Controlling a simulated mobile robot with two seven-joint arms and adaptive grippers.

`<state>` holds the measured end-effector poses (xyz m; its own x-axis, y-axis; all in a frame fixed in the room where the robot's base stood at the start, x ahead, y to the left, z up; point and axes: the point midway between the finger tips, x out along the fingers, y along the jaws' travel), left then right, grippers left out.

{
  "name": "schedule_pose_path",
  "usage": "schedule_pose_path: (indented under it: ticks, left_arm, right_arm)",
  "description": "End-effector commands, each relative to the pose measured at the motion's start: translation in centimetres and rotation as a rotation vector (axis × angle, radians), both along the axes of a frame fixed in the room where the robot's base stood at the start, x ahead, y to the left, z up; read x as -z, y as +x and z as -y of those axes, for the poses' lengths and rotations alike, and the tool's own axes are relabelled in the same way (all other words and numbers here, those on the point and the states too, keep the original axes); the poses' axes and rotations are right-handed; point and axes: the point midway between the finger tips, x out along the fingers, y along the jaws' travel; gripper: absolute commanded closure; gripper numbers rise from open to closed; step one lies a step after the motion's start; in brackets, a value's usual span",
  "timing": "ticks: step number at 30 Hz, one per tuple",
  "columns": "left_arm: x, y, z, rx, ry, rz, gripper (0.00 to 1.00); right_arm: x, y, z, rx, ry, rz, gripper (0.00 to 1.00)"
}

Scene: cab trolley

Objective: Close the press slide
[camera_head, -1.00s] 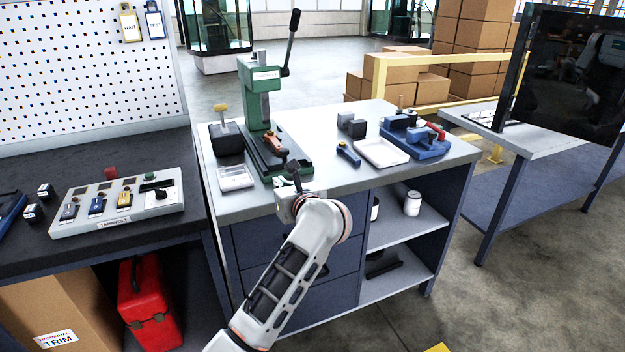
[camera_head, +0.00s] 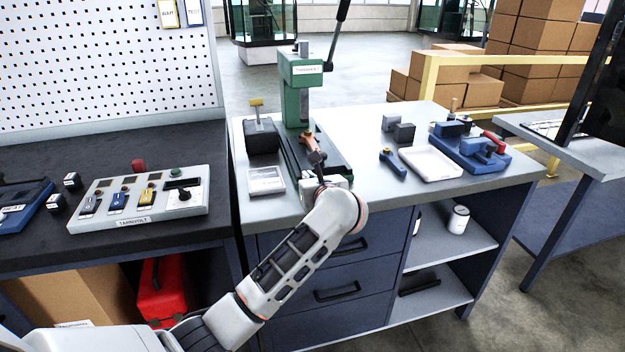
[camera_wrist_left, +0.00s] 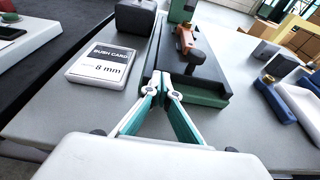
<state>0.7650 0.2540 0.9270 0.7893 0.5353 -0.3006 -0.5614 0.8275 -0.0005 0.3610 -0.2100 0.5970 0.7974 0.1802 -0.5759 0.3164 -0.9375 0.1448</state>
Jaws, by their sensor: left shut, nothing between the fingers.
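The green press (camera_head: 302,92) with its raised dark lever stands at the back left of the grey bench. Its dark slide (camera_head: 329,154) runs forward along the green base and carries an orange-brown part (camera_head: 307,142). In the left wrist view the slide (camera_wrist_left: 208,72) lies just ahead, with the orange-brown part (camera_wrist_left: 185,40) and a dark round knob (camera_wrist_left: 194,57) on it. My left gripper (camera_head: 318,170) is shut and empty at the slide's front end. Its fingertips (camera_wrist_left: 165,82) appear close to the front face; I cannot tell whether they touch. My right gripper is out of view.
A card stand marked 8 mm (camera_wrist_left: 101,66) lies close to the left of my gripper. A black block (camera_head: 262,138) stands behind it. To the right are a blue-handled tool (camera_head: 393,164), a white tray (camera_head: 431,163) and a blue fixture (camera_head: 470,152).

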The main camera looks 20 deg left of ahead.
Motion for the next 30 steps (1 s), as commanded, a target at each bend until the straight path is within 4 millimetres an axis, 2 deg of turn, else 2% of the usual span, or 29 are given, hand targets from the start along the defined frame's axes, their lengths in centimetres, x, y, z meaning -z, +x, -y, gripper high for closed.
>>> schedule_pose_path:
  ticks: [14, 22, 26, 30]
  left_arm:
    - [0.1, 0.2, -0.3, 0.001, 0.0, -0.001, 1.0]
    - [1.0, 3.1, -2.2, 0.0, -0.002, -0.008, 1.0]
    - [0.7, 4.1, -2.9, 0.001, -0.001, -0.007, 1.0]
    - [0.1, 4.4, -3.1, 0.002, 0.001, -0.001, 1.0]
  right_arm:
    - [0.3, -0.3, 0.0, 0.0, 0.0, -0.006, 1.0]
    - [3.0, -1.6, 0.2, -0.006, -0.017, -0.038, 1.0]
    - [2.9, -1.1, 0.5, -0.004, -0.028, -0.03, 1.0]
    - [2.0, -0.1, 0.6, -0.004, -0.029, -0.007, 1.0]
